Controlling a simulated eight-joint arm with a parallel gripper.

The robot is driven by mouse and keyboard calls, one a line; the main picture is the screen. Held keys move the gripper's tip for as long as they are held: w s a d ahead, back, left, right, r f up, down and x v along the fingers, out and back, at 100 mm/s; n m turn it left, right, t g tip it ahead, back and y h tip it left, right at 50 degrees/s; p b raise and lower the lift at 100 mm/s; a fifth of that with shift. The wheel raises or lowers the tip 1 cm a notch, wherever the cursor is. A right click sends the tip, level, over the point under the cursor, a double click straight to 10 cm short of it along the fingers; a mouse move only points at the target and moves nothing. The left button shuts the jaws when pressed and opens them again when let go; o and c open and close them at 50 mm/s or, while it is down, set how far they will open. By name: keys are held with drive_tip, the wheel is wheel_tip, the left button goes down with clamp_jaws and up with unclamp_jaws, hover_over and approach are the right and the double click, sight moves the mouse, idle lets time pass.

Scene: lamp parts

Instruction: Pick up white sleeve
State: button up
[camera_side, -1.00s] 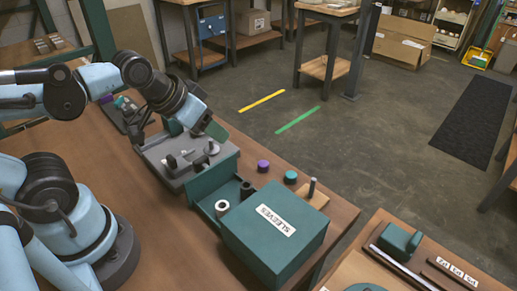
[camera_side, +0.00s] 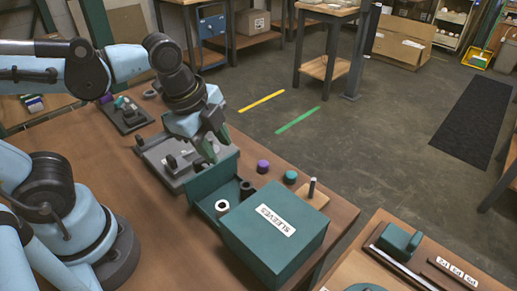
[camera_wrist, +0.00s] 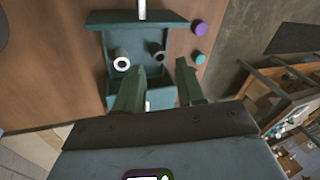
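The white sleeve (camera_side: 222,208) stands upright in the front end of the green open tray (camera_side: 203,206), beside the green box labelled SLEEVES (camera_side: 268,236). A dark sleeve (camera_side: 246,189) stands in the same tray behind it. In the wrist view, the white sleeve (camera_wrist: 122,63) shows its pale ring at the left of the tray, and the dark sleeve (camera_wrist: 157,54) is to its right. My gripper (camera_side: 213,150) is above the grey fixture near the tray's back wall, apart from both sleeves. In the wrist view its two green fingers (camera_wrist: 160,76) are spread with nothing between them.
A purple cap (camera_side: 263,166) and a teal cap (camera_side: 290,177) sit right of the tray. A wooden block with a peg (camera_side: 313,193) stands beyond the box. The grey fixture (camera_side: 160,150) holds small parts. The tray walls rise around the sleeves.

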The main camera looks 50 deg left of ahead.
sight(223, 204)
drive_tip(key=s+d+m+g, duration=0.3)
drive_tip(key=d+m+g, duration=0.1)
drive_tip(key=m, duration=1.2)
drive_tip(key=shift+y, duration=0.3)
drive_tip(key=shift+w+d+f, duration=0.1)
drive_tip(key=shift+d+f, duration=0.05)
drive_tip(key=shift+f, duration=5.7)
drive_tip(key=c, duration=0.7)
